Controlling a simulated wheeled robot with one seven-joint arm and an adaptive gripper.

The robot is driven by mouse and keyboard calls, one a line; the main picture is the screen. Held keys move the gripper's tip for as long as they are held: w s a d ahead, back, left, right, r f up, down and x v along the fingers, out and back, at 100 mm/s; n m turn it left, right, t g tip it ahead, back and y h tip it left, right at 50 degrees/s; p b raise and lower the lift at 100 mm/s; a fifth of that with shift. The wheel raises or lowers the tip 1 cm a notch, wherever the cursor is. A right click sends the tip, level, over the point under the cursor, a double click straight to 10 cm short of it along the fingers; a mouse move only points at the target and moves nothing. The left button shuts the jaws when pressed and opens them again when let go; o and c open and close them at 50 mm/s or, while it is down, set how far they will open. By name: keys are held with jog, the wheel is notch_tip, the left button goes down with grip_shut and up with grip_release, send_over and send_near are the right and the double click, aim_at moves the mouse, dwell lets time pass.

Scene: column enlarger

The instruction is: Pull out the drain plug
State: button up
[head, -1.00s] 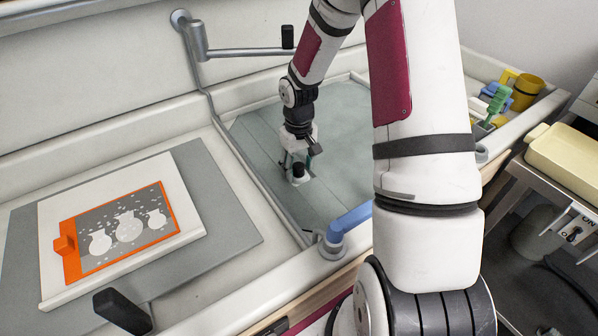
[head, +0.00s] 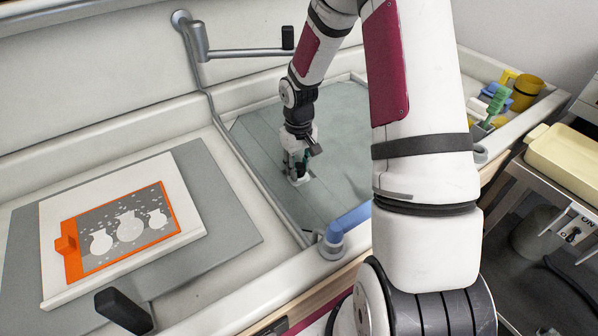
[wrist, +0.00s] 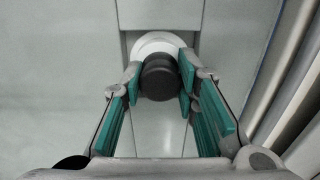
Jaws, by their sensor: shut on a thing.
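The drain plug (wrist: 160,80) is a black ribbed knob, seen in the wrist view in front of a white drain ring (wrist: 158,42). My gripper (wrist: 160,78) has its teal-padded fingers closed on both sides of the knob. In the head view my gripper (head: 298,174) points down at the sink floor with the drain plug (head: 300,167) between its fingers, partly hidden by them. I cannot tell whether the plug is still seated in the ring.
The grey-green sink basin (head: 345,130) is otherwise open around my gripper. A metal tap arm (head: 245,52) stands behind. An easel board (head: 120,228) lies left; a caddy with coloured items (head: 500,100) sits right.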

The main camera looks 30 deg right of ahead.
grip_shut()
jog(key=shift+r+p, duration=0.3)
jog(key=shift+r, duration=0.2)
jog(key=shift+r+p, duration=0.55)
jog(key=shift+r, duration=0.35)
jog(key=shift+r, duration=0.15)
jog(key=shift+r+p, duration=1.7)
jog(key=shift+r, duration=1.3)
